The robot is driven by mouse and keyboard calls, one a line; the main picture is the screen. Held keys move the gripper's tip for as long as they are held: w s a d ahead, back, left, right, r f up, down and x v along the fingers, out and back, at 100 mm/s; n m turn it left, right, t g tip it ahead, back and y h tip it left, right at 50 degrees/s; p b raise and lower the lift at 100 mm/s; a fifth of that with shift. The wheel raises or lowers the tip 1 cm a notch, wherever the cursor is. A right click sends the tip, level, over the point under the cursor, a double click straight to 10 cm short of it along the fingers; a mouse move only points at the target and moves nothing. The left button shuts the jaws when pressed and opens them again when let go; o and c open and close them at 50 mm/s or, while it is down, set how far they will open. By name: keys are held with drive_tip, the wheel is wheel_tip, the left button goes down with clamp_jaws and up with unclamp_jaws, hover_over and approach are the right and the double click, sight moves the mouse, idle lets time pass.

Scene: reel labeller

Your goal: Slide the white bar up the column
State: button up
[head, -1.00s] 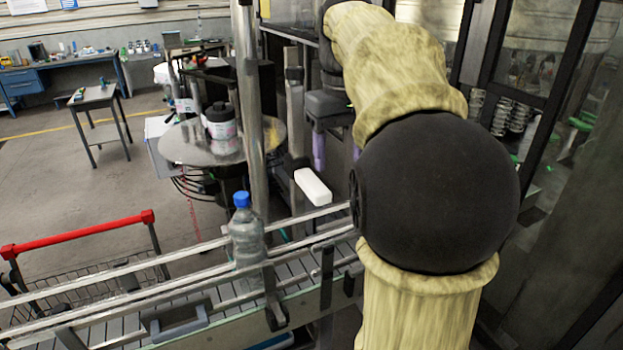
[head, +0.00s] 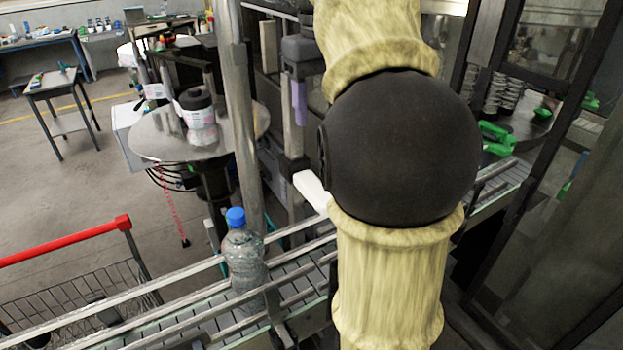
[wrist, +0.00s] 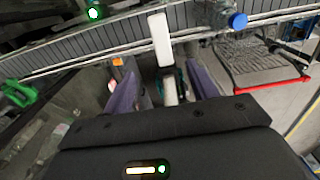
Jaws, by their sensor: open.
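The white bar (head: 311,190) sticks out beside the conveyor, partly hidden behind my arm. In the wrist view the bar (wrist: 160,39) stands out beyond and between my fingers, with no finger touching it. A pale grey post (head: 294,150) rises behind the bar, looking like its column. In the wrist view a short pale piece, apparently part of the column (wrist: 170,91), shows in the gap between the fingers. My gripper (wrist: 163,90) is open and empty, its two purple fingers wide apart. In the head view only part of its purple fingers (head: 300,102) shows.
A conveyor with rails (head: 200,292) crosses the front, carrying a blue-capped bottle (head: 243,252). A tall steel pole (head: 239,120) stands left of the bar. Green items (head: 497,138) lie at right.

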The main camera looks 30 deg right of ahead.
drive_tip(key=shift+w, duration=0.15)
approach(309, 181)
drive_tip(key=s+f, duration=0.1)
drive_tip(key=f, duration=0.2)
drive_tip(key=s+f, duration=0.1)
drive_tip(key=f, duration=0.2)
drive_tip(key=s+f, duration=0.1)
drive_tip(key=f, duration=0.2)
drive_tip(key=shift+s+d+f, duration=0.2)
drive_tip(key=shift+s+f, duration=0.1)
